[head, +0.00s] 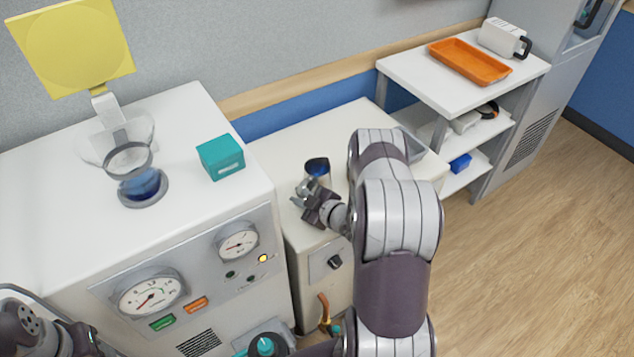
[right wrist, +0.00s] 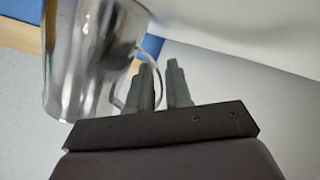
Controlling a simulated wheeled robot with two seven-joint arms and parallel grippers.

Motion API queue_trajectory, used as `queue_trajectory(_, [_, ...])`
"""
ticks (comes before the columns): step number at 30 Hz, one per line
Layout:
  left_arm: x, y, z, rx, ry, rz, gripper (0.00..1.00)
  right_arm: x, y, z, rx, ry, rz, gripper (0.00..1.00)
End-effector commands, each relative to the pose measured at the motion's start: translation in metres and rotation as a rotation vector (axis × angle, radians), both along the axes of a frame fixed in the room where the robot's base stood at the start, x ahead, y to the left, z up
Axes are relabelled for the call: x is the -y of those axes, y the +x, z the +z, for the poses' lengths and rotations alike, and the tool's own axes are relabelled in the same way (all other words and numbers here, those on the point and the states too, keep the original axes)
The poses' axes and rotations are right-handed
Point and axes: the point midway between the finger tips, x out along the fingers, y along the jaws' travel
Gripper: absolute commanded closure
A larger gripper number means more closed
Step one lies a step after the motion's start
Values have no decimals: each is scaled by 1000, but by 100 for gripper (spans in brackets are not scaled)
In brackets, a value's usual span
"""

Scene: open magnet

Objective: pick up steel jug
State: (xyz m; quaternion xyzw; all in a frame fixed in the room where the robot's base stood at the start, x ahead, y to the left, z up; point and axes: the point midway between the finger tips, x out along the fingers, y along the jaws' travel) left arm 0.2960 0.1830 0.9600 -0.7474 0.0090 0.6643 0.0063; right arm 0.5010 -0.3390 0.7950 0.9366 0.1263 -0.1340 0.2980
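The steel jug (head: 317,171) stands upright on the low cream cabinet, shiny, with a dark blue look inside its mouth. My right gripper (head: 312,196) is just in front of it, on the near side. In the right wrist view the jug's shiny wall (right wrist: 92,60) fills the upper left. Its thin handle loop (right wrist: 122,102) reaches toward the fingers of my right gripper (right wrist: 162,72). The fingers stand a little apart with a gap between them, and part of the loop seems to show in that gap. Contact cannot be made out.
A white machine with gauges (head: 239,243) stands left of the low cabinet (head: 280,150). On it are a teal box (head: 221,157) and a glass vessel with blue content (head: 142,184). A white shelf (head: 420,83) at the right holds an orange tray (head: 468,60).

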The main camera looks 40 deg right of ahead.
Motion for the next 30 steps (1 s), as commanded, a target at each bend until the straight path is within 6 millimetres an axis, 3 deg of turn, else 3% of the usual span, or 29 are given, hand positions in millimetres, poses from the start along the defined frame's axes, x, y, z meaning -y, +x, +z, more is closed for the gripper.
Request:
queue_trajectory(1, [0,0,0,0,0,0,49,0,0,0,0,0,0,81])
queue_trajectory(3, [0,0,0,0,0,0,49,0,0,0,0,0,0,100])
queue_trajectory(30, [0,0,0,0,0,0,49,0,0,1,2,-1,0,100])
